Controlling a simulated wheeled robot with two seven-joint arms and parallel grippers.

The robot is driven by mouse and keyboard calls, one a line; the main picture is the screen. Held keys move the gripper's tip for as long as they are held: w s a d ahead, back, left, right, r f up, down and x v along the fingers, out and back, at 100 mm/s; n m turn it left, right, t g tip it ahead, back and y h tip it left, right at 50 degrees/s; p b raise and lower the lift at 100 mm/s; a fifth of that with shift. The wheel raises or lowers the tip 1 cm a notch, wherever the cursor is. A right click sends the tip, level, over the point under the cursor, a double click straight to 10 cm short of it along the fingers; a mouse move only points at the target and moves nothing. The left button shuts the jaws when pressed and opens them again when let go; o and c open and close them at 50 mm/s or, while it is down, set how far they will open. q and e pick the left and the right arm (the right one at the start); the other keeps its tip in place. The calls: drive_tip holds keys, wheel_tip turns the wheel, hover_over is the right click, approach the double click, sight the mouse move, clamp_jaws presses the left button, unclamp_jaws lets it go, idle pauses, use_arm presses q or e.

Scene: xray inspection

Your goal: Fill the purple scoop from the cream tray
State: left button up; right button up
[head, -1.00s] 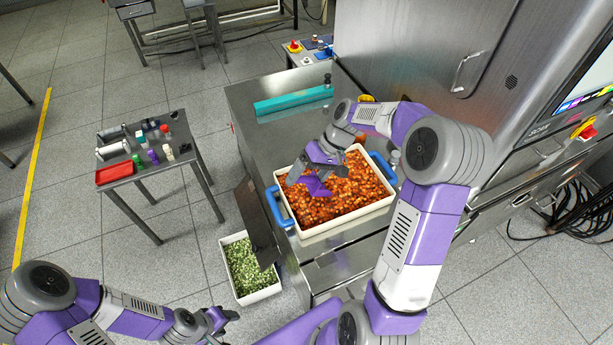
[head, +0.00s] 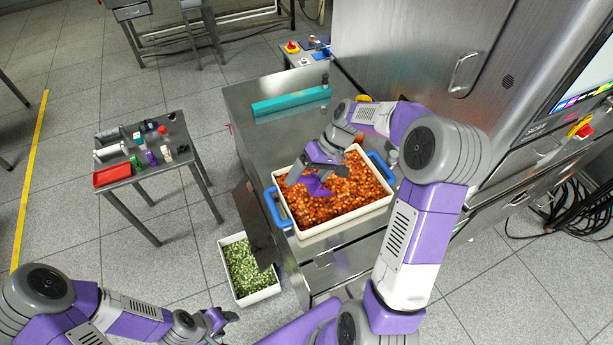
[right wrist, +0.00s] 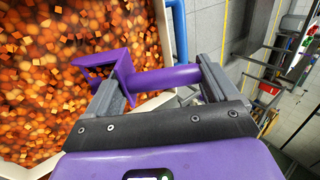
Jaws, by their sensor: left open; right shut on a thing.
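The cream tray (head: 345,228) with blue handles sits on the steel counter and is full of orange and brown diced pieces (head: 345,195). My right gripper (head: 305,170) is over the tray's left part. In the right wrist view my right gripper (right wrist: 160,85) is shut on the handle of the purple scoop (right wrist: 125,75). The scoop's bowl is at the left, over or against the diced pieces; I cannot tell how deep it sits. The scoop also shows in the head view (head: 316,187). My left gripper (head: 222,318) is open and empty at the bottom.
A white bin (head: 258,296) of green pieces stands on the floor left of the counter. A teal bar (head: 291,101) lies on the counter behind the tray. A small side table with a red tray (head: 112,174) and several bottles stands at the left. A steel machine is at the right.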

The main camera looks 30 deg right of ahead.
sight(316, 177)
drive_tip(key=shift+s+d+f, duration=0.1)
drive_tip(key=shift+s+d, duration=0.05)
drive_tip(key=shift+d, duration=0.75)
drive_tip(key=shift+s+d, duration=0.1)
drive_tip(key=shift+d, duration=0.75)
idle(4.8)
drive_tip(key=shift+a, duration=0.1)
drive_tip(key=shift+w+a+r+p, duration=0.1)
drive_tip(key=shift+a+r, duration=0.1)
drive_tip(key=shift+a, duration=0.45)
drive_tip(key=shift+w+a+r+p, duration=0.1)
drive_tip(key=shift+a+r, duration=0.05)
drive_tip(key=shift+a, duration=0.55)
drive_tip(key=shift+w+a+r+p, duration=0.1)
drive_tip(key=shift+a+r, duration=0.1)
drive_tip(key=shift+a, duration=0.45)
drive_tip(key=shift+f, duration=0.15)
